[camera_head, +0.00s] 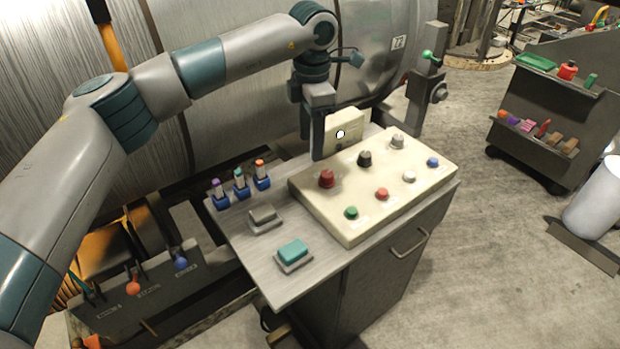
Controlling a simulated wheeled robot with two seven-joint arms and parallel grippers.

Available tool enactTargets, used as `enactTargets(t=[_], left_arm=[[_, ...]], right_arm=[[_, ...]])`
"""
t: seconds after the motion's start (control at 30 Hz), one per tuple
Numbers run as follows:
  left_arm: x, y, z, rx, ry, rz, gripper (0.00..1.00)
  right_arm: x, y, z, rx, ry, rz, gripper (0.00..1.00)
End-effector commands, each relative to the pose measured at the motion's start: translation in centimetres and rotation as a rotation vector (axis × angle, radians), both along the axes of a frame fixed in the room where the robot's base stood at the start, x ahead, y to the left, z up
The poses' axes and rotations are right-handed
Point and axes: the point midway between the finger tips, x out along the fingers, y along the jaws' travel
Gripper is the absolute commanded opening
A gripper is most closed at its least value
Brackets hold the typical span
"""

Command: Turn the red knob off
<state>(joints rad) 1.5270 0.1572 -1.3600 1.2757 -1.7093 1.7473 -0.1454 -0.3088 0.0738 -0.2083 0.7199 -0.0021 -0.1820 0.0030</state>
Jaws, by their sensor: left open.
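The red knob (327,179) stands at the back left of the cream control panel (345,232), which sits on a grey metal bench. My left gripper (314,145) comes down from above at the panel's back edge. It is open and empty, its dark fingers pointing down just behind and above the red knob, apparently apart from it. One finger partly covers a cream box at the back of the panel. The knob's exact pointer direction is too small to read. My right gripper is not in view.
A black knob (364,158) and a grey knob (397,142) stand right of the red one. Several coloured push buttons line the panel's front. Three small switches (240,183) and a teal block (293,250) are on the bench at left. A large metal drum is behind.

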Motion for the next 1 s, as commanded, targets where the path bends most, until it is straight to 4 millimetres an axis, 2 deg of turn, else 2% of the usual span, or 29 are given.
enactTargets(t=[0.1,0.3,0.7,1.0], left_arm=[[0.0,0.1,-1.7,0.001,0.003,0.0,0.48],[0.1,0.1,-5.3,0.002,0.004,0.0,0.48],[0.4,0.1,-11.8,0.0,0.002,0.0,0.48],[0.5,0.2,-13.6,0.0,0.0,0.0,0.48]], right_arm=[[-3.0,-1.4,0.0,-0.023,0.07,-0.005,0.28],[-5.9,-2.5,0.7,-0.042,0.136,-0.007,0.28],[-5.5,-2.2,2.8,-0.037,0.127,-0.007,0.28],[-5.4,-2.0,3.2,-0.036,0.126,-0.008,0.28]])
